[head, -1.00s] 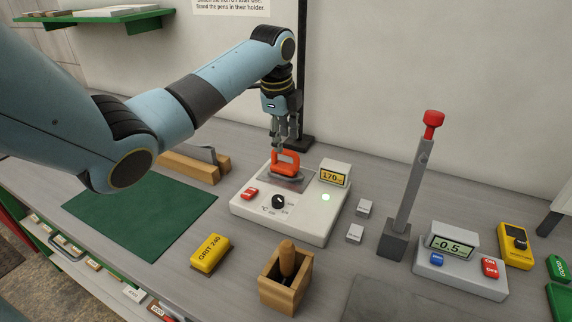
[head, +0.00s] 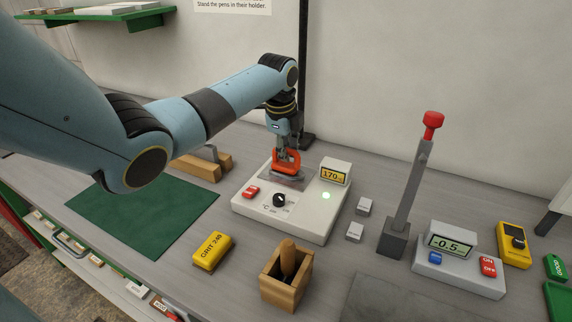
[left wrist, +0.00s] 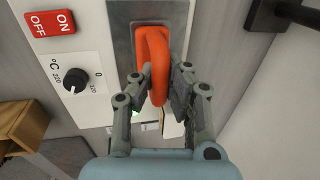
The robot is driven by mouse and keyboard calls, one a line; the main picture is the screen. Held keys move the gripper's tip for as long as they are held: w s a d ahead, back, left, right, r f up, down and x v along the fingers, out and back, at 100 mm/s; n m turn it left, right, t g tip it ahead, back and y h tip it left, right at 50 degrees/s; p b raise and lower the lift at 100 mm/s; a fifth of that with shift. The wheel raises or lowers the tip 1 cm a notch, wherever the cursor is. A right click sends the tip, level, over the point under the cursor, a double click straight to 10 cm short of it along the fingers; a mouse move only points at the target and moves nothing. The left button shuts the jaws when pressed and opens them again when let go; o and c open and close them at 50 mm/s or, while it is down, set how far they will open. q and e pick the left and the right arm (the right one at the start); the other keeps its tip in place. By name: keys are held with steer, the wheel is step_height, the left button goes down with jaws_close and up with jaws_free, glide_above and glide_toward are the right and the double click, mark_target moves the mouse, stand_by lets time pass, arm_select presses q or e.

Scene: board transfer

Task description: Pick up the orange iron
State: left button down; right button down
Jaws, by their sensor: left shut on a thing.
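The orange iron (head: 286,160) sits on the metal plate of a white heating station (head: 270,216), with its orange handle upward. My left gripper (head: 285,153) comes down from above and is shut on the iron's handle. In the left wrist view the orange handle (left wrist: 155,55) runs between the two fingers of my left gripper (left wrist: 163,82). The iron's sole is mostly hidden there by the fingers and handle. In the head view I cannot tell whether it still touches the plate. My right gripper is not in view.
The station has a red switch (head: 251,192), a black knob (head: 279,200) and a display reading 170 (head: 334,172). A wooden box (head: 286,278) and a yellow grit block (head: 212,251) stand in front. A lever post (head: 408,190) rises at right. A green mat (head: 140,220) lies clear at left.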

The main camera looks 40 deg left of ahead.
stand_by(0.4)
arm_select(q)
steer(key=shift+r, duration=0.1)
steer(key=shift+a+r, duration=0.1)
steer(key=shift+r, duration=0.4)
step_height(320, 180, up, 3)
steer(key=shift+w+f+b, duration=0.1)
steer(key=shift+b, duration=0.4)
steer(key=w+d+r+b, duration=0.1)
steer(key=d+r+b, duration=0.1)
steer(key=d+r, duration=0.5)
steer(key=d, duration=0.4)
steer(key=shift+w+d, duration=0.35)
